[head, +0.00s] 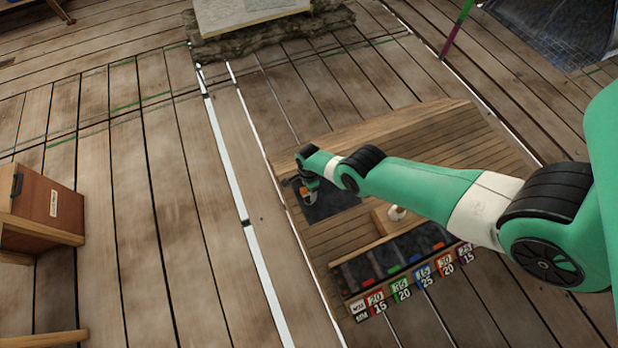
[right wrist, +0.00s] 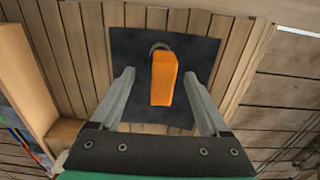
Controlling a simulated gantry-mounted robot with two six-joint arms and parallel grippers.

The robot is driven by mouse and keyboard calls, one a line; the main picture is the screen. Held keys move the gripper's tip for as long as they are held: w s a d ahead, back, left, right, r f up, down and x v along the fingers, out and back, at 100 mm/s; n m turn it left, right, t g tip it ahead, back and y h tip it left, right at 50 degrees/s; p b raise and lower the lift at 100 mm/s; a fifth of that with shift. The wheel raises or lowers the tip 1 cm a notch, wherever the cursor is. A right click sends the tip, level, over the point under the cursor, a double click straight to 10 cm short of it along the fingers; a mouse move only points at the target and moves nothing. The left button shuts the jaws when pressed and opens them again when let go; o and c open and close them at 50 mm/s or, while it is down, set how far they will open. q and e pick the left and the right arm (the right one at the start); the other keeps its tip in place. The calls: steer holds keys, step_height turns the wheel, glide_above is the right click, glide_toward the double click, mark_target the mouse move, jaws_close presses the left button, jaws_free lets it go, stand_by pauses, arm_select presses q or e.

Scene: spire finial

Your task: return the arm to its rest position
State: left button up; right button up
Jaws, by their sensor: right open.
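My right arm reaches in from the right in the head view, and its gripper (head: 308,186) is over a dark square mat (head: 338,205) on a wooden table (head: 440,125). In the right wrist view the right gripper (right wrist: 158,75) is open, with one finger on each side of an orange block-like piece (right wrist: 164,80). Gaps show between the piece and both fingers. The piece is over the dark mat (right wrist: 125,50), with a small dark round part at its far end. A bit of orange (head: 305,192) shows by the gripper in the head view. My left gripper is not in view.
A dark tray (head: 358,272) with coloured marks and a row of number labels (head: 400,290) lies along the table's near edge. A small white round thing (head: 397,213) is behind it, partly hidden by my arm. A brown box (head: 45,208) stands far left on the plank floor.

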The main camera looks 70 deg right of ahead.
step_height(320, 180, up, 8)
steer(key=p, duration=0.5)
steer(key=shift+f+p, duration=0.25)
steer(key=shift+p, duration=0.15)
steer(key=shift+f, duration=0.1)
steer(key=shift+w, duration=0.1)
